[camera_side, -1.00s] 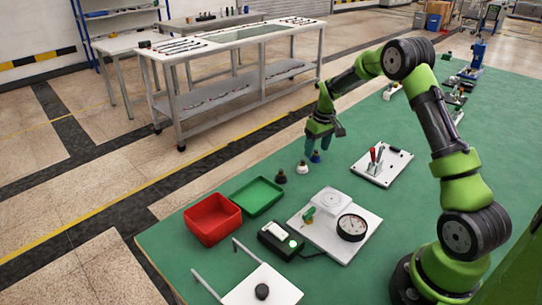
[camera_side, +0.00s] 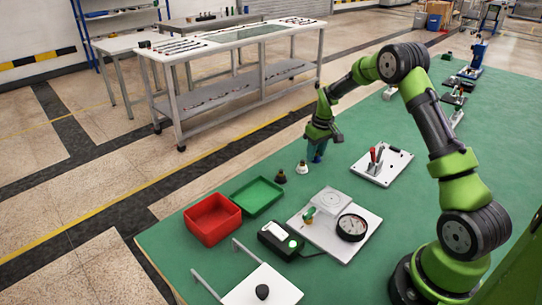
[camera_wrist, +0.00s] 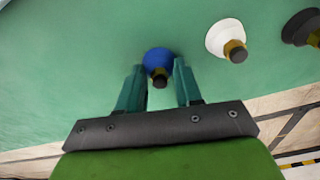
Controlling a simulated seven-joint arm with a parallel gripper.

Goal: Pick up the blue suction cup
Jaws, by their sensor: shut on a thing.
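The blue suction cup (camera_wrist: 157,58) stands on the green table between the two fingers of my gripper (camera_wrist: 158,82) in the wrist view. It has a dark fitting on top. In the side view the blue cup (camera_side: 317,158) shows only in part below my gripper (camera_side: 319,150), which hides the rest. My gripper is shut on the blue cup. I cannot tell any gap between the cup and the table.
A white suction cup (camera_side: 301,168) and a dark one (camera_side: 281,176) stand to the left of my gripper. A green tray (camera_side: 258,196) and a red bin (camera_side: 212,219) lie further left. A plate with a red-handled clamp (camera_side: 381,165) is to the right.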

